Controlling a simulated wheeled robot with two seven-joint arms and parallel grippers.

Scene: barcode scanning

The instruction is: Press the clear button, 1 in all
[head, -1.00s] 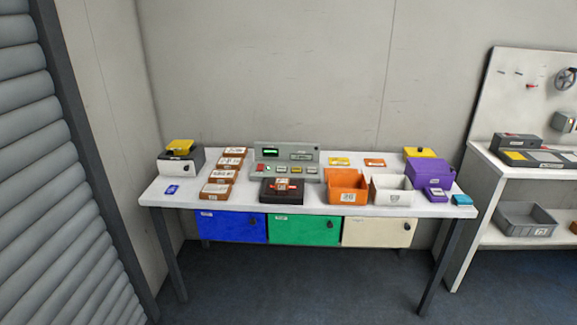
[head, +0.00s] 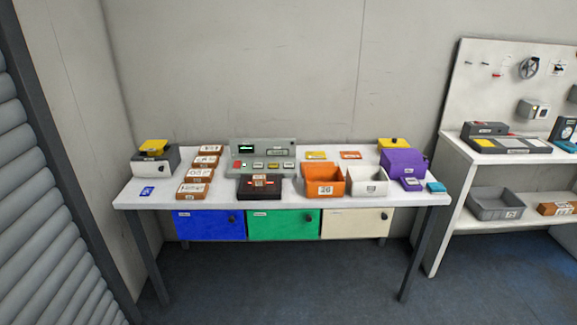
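A grey control panel (head: 262,151) stands at the back of the white table, left of its middle. It has a small green-lit display (head: 247,148) and a row of buttons. A red button (head: 237,164) is at the left of the row, with yellow and pale buttons (head: 274,165) to its right. The button labels are too small to read, so I cannot tell which is the clear button. A dark device (head: 258,189) with a brown item on it sits in front of the panel. Neither of my grippers is in view.
The white table (head: 330,204) also holds brown boxes (head: 201,174), an orange bin (head: 323,190), a white bin (head: 367,189) and a purple box (head: 403,162). Drawers hang below. A shelf unit (head: 455,185) stands to the right. The floor in front (head: 270,285) is clear.

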